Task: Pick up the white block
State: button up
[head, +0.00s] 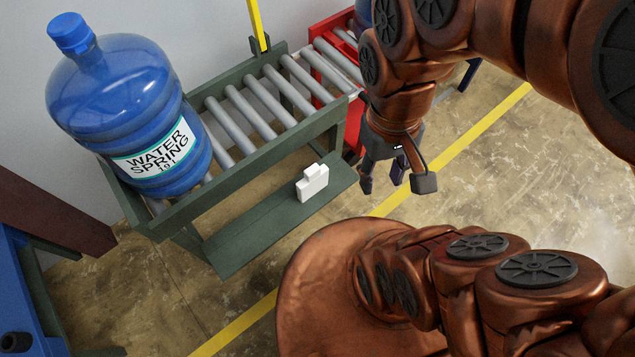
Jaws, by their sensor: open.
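The white block (313,184) is small, with a narrower raised part on top. It stands on the green lower shelf (240,242) of the roller conveyor, near the shelf's right end. My gripper (384,187) is open and empty, with its dark fingers pointing down. In the picture it is to the right of the block and apart from it, beyond the shelf's right end. The block is not covered by my arm.
A blue water jug (130,110) stands on the conveyor rollers (262,100) at the left, above the shelf. The green conveyor frame (255,165) overhangs the shelf's back. A yellow post (257,25) rises behind. A red conveyor section (330,32) adjoins at the back right. Floor at right is clear.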

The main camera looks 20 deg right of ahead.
aim_at(316, 177)
jog(key=k, duration=0.95)
jog(key=u, duration=1.35)
